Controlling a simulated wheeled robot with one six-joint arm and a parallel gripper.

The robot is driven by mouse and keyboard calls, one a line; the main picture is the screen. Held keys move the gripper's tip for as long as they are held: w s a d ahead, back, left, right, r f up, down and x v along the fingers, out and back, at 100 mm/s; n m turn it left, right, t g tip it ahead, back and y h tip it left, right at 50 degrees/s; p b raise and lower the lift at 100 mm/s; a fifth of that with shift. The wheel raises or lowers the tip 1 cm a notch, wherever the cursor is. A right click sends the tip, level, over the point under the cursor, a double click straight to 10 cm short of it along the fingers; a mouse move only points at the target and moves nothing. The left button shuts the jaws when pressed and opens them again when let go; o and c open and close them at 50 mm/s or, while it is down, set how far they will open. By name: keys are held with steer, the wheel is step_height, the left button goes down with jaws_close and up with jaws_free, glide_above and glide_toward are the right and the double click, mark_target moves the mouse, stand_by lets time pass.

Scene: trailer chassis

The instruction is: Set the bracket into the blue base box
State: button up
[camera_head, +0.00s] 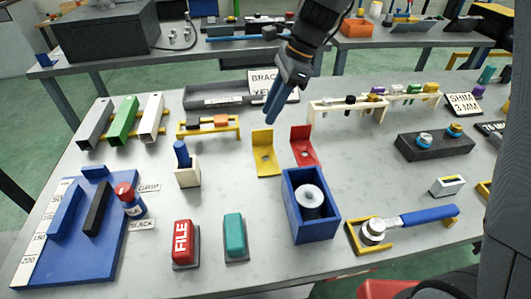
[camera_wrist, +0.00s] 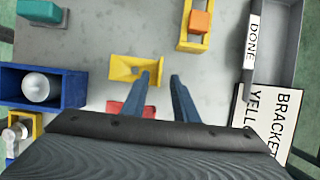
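A yellow L-shaped bracket (camera_head: 266,160) and a red one (camera_head: 304,152) stand side by side on the grey table. The yellow bracket also shows in the wrist view (camera_wrist: 124,67); the red one (camera_wrist: 117,106) is partly hidden there by a finger and my gripper body. The open-topped blue box (camera_head: 318,229) stands in front of the red bracket, with a pale round part (camera_head: 311,196) inside; the box is at left in the wrist view (camera_wrist: 70,74). My gripper (camera_head: 271,118) is above and behind the brackets. Its fingers (camera_wrist: 160,78) are apart with nothing between them.
A sign (camera_wrist: 268,122) reading BRACKET and partly YELLOW lies by a grey tray (camera_head: 203,99) marked DONE. A yellow rack (camera_head: 208,133) stands left of the brackets, a cream rack (camera_head: 345,114) right. A blue-handled tool (camera_head: 425,215) lies right of the box.

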mark_target(262, 131)
steer(key=p+x, duration=0.2)
steer(key=x, duration=0.6)
steer(key=shift+w+d+f, duration=0.1)
steer(key=shift+d, duration=0.1)
steer(key=shift+c, duration=0.3)
jaws_close()
stand_by(1.0)
